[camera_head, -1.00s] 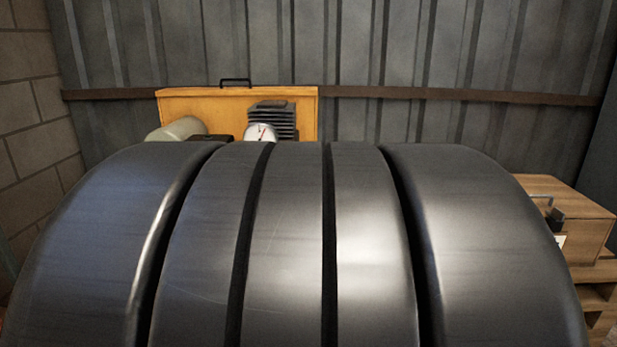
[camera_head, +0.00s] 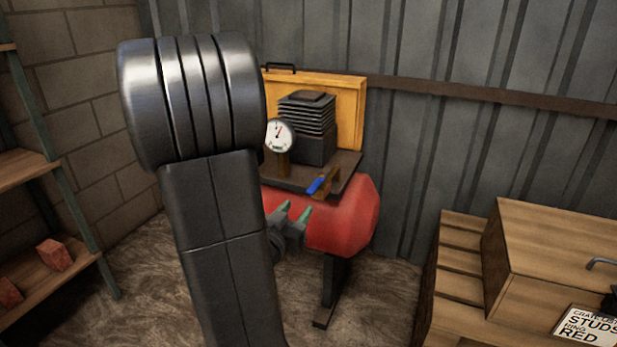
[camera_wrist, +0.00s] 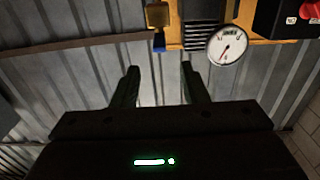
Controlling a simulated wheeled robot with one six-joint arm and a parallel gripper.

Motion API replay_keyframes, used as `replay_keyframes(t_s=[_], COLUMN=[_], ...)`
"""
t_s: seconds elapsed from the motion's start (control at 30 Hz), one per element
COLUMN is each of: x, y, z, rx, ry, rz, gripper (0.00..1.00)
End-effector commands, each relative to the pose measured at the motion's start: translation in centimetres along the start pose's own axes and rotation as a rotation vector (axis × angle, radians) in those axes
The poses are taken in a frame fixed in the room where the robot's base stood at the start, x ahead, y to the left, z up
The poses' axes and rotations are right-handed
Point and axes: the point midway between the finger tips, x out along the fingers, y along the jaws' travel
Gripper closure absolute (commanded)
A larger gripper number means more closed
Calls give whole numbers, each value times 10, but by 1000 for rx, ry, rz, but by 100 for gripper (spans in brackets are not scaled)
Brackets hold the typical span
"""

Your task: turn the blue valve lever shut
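The blue valve lever (camera_head: 316,185) sits on a brass-coloured valve (camera_head: 331,180) at the front right of the compressor's dark top plate, above the red tank (camera_head: 352,220). In the wrist view a small blue part of the lever (camera_wrist: 159,42) shows at the top, beyond my fingers, beside the brass valve (camera_wrist: 158,15). My gripper (camera_head: 292,214) has green-tipped fingers and is below and slightly left of the lever in the head view, apart from it. The wrist view shows my gripper (camera_wrist: 159,78) open and empty. My arm hides the left part of the compressor.
A white dial gauge (camera_head: 279,134) and a finned dark block (camera_head: 307,125) stand on the compressor, before an orange panel (camera_head: 350,110). A wooden crate (camera_head: 550,240) is at right, shelves (camera_head: 25,170) at left. Bare floor lies around the tank's leg.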

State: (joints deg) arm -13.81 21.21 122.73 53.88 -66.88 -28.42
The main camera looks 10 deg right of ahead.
Motion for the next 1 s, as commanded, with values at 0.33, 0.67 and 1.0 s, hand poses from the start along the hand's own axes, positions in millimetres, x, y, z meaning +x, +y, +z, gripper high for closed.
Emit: replay_keyframes(t_s=[0.33, 0.67, 1.0], x=[54, 116, 135], y=[2, 1, 0], z=[2, 2, 1], rx=[1, 1, 0], ry=[0, -1, -1], rz=[4, -1, -3], gripper=[60, 60, 60])
